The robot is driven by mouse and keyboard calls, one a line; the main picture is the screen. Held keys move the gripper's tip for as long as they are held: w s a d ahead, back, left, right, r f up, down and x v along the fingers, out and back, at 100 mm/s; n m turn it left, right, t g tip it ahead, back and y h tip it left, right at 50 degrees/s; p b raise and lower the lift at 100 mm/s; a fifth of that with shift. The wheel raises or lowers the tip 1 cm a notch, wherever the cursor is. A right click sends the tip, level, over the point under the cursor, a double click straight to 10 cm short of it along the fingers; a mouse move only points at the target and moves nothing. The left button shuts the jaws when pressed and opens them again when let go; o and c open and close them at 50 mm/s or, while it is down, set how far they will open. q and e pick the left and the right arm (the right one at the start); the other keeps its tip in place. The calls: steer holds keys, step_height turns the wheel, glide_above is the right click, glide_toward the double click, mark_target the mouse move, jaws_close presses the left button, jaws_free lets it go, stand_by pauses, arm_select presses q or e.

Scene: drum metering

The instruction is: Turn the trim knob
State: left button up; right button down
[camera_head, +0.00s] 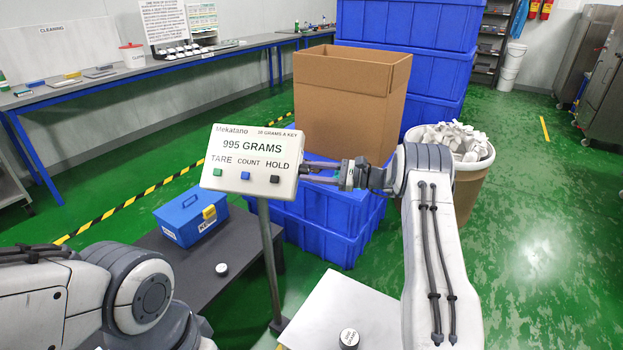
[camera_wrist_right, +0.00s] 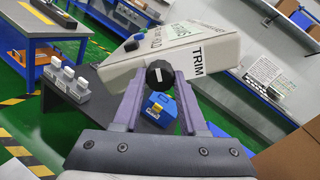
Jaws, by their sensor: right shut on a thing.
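The trim knob (camera_wrist_right: 158,75) is black and round with a white pointer line. It sits on the side of the scale's display box (camera_head: 250,162), beside the label TRIM (camera_wrist_right: 197,61). The box reads 995 GRAMS, with TARE, COUNT and HOLD buttons below, and stands on a grey post. My right gripper (camera_head: 312,172) is at the box's right side. In the right wrist view its two purple-grey fingers are shut on the knob, one on each side. In the head view the knob is hidden. My left arm is at the lower left, its gripper out of view.
A blue box with a yellow latch (camera_head: 193,217) and a small white-topped weight (camera_head: 221,269) are on the dark platform. Another weight (camera_head: 349,338) is on the pale plate (camera_head: 325,312). A cardboard carton (camera_head: 350,95) on blue crates (camera_head: 345,241) stands close behind my right gripper.

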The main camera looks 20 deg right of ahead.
steer(key=shift+n, duration=0.3)
steer(key=shift+d, duration=0.1)
steer(key=shift+c, duration=2.3)
jaws_free()
steer(key=b+v, duration=0.1)
steer(key=v, duration=0.9)
steer(key=shift+d+b, duration=0.15)
steer(key=shift+b, duration=0.25)
steer(key=shift+s, duration=0.1)
